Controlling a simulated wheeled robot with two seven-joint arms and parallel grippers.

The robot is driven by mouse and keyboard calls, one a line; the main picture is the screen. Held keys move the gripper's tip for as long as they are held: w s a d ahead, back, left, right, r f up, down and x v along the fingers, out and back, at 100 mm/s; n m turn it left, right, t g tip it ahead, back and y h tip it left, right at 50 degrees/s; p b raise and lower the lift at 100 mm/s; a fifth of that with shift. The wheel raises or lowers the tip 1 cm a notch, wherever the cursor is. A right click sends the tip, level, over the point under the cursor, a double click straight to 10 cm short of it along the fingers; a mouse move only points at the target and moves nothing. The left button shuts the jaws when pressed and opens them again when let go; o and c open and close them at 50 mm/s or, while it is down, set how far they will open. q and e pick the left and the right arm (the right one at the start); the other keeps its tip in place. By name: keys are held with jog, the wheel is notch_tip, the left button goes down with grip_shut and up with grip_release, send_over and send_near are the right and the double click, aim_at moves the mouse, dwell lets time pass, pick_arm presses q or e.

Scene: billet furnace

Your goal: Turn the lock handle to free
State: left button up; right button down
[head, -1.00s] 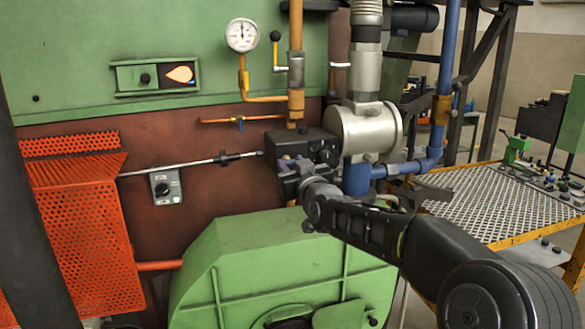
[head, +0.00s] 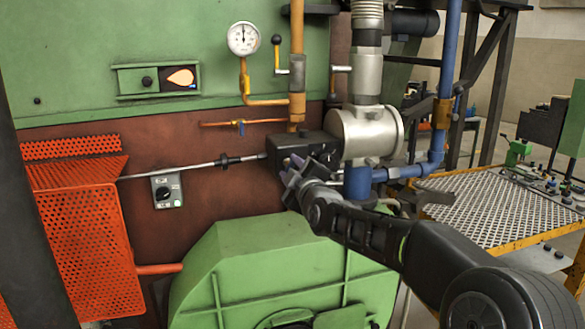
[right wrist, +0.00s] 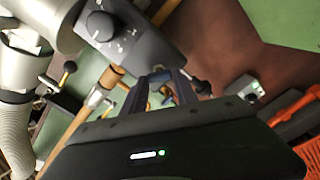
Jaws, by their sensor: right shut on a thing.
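The black control box (head: 290,143) sits beside the silver burner housing, right of centre in the head view. My right gripper (head: 300,174) is at the box's front lower side, tilted, and covers part of its face. In the right wrist view, the box (right wrist: 150,45) shows a round knob (right wrist: 99,26) with white marks. There the fingers are closed around a small dark grey piece (right wrist: 159,76) by the box's edge, which looks like the lock handle. The fingers hide most of it, so its angle is unclear. My left gripper is not in view.
A silver rod (head: 190,167) reaches the box from the left. The silver housing (head: 372,133) and blue pipe (head: 405,171) stand close on the right. A green furnace cover (head: 270,265) lies below. An orange mesh guard (head: 90,230) is at left, a perforated table (head: 490,207) at right.

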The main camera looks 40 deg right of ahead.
jog(key=shift+a+f+n+p, duration=0.1)
jog(key=shift+n+p, duration=0.5)
jog(key=shift+n, duration=2.8)
jog(key=c, duration=1)
grip_release()
jog(key=shift+o, duration=0.2)
